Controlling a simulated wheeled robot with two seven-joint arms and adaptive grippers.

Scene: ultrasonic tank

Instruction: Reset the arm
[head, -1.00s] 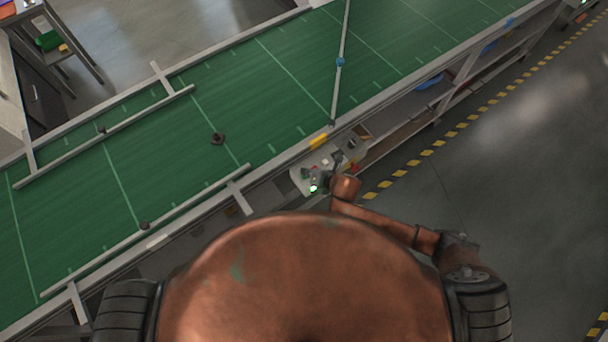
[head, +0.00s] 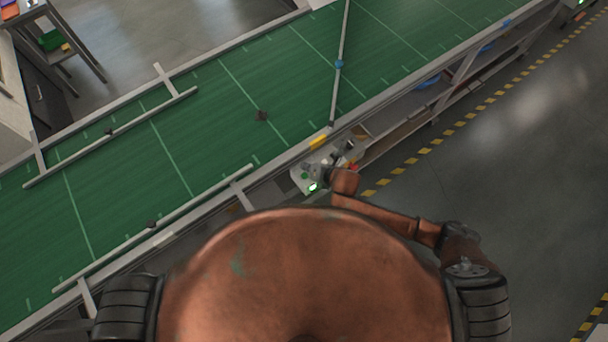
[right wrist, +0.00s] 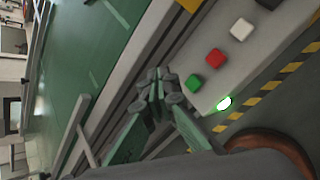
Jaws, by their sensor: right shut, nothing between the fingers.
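The panel also bears a red button (right wrist: 214,58), a white button (right wrist: 241,29) and a lit green lamp (right wrist: 224,103). My left gripper is not in view.
The green conveyor belt (head: 190,120) runs diagonally behind the panel, with metal guide rails (head: 110,140). A thin pole with a blue joint (head: 339,64) spans the belt. Floor with yellow-black tape (head: 425,151) is free at right.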

